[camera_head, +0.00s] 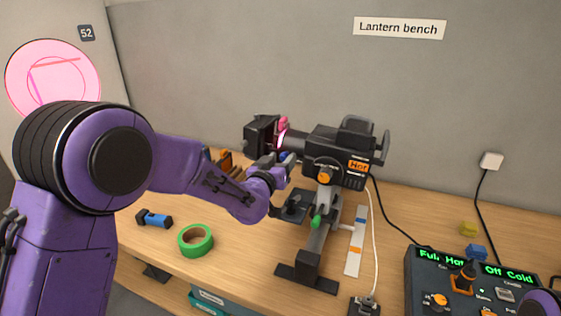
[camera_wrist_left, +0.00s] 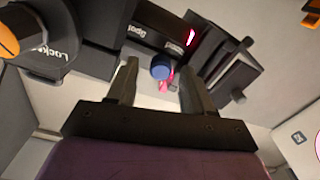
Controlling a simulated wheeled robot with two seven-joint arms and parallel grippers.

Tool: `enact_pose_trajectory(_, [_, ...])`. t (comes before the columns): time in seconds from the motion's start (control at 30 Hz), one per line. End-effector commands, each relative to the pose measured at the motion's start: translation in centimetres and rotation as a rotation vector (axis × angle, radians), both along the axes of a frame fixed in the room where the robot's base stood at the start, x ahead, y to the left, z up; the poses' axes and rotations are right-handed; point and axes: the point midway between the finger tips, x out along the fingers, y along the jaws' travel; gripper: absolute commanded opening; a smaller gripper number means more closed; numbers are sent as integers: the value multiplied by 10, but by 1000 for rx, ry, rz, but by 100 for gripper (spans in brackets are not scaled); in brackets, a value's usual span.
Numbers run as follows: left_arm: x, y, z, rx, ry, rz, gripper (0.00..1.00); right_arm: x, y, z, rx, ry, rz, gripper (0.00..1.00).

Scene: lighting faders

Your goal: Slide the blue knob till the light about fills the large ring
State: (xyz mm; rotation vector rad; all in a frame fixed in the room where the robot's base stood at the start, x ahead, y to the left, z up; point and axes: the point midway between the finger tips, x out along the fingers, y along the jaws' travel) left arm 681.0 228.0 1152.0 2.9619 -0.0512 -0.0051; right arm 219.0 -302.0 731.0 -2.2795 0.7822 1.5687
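The lantern (camera_head: 325,145) is a black spotlight on a stand on the bench. The blue knob (camera_wrist_left: 160,67) shows under the barrel in the wrist view, between the fingertips of my left gripper (camera_wrist_left: 161,72). The fingers are apart, with gaps on both sides of the knob. In the head view my left gripper (camera_head: 283,166) is below the lantern's front part, and the knob is mostly hidden. A pink knob (camera_head: 283,124) is on top of the barrel. A pink disc of light (camera_head: 50,80) lies on the left wall; the ring outlines are hard to make out. My right gripper is out of view.
A control box (camera_head: 470,285) with green displays stands at the right front. A green tape roll (camera_head: 195,241) and a blue-and-black item (camera_head: 154,218) lie at the bench's left. A white strip (camera_head: 355,245) and cables lie right of the stand. A "Lock" knob (camera_wrist_left: 45,55) sits beside the left finger.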

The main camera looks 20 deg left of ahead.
Motion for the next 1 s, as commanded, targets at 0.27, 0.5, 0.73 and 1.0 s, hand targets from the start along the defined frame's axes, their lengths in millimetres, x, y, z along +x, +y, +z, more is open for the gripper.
enact_pose_trajectory(0.27, [-11, 0, -2, 0, -1, 0, 51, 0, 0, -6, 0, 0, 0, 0])
enact_pose_trajectory(0.5, [-67, 2, -3, -1, -2, 0, 51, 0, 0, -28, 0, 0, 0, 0])
enact_pose_trajectory(0.73, [-102, 4, -1, -1, -1, 0, 51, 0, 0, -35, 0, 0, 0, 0])
enact_pose_trajectory(1.0, [-106, 4, 0, 0, 0, 0, 51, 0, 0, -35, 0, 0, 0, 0])
